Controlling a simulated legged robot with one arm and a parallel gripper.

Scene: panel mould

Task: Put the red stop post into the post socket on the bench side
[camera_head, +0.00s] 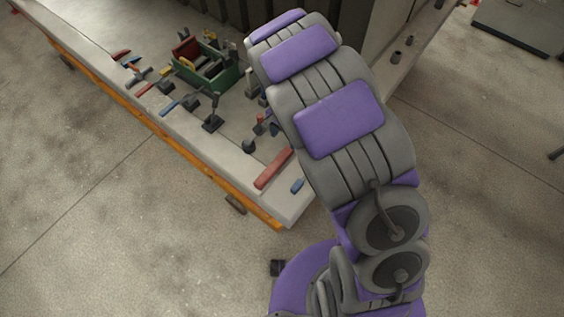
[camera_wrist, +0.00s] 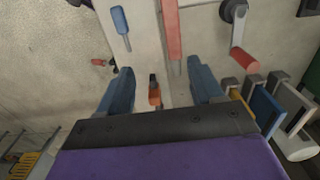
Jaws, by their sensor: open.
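My gripper (camera_wrist: 162,70) is open, with its two blue fingers apart in the wrist view; my arm hides it in the head view. A small orange-red piece with a dark end (camera_wrist: 155,95) shows between the fingers, with no visible contact; I cannot tell if it is the stop post. A long red bar (camera_head: 273,168) lies flat near the bench corner, and it also shows ahead of the fingers in the wrist view (camera_wrist: 172,40). A red cylinder (camera_wrist: 245,62) joins a grey round part at the upper right. A dark, socket-like piece (camera_head: 396,57) stands on the right bench side.
The pale bench (camera_head: 290,206) has an orange front edge (camera_head: 180,147). A green toolbox (camera_head: 222,76) and several loose tools crowd its left part. A blue-handled tool (camera_head: 297,186) lies near the corner. The right bench strip is mostly clear.

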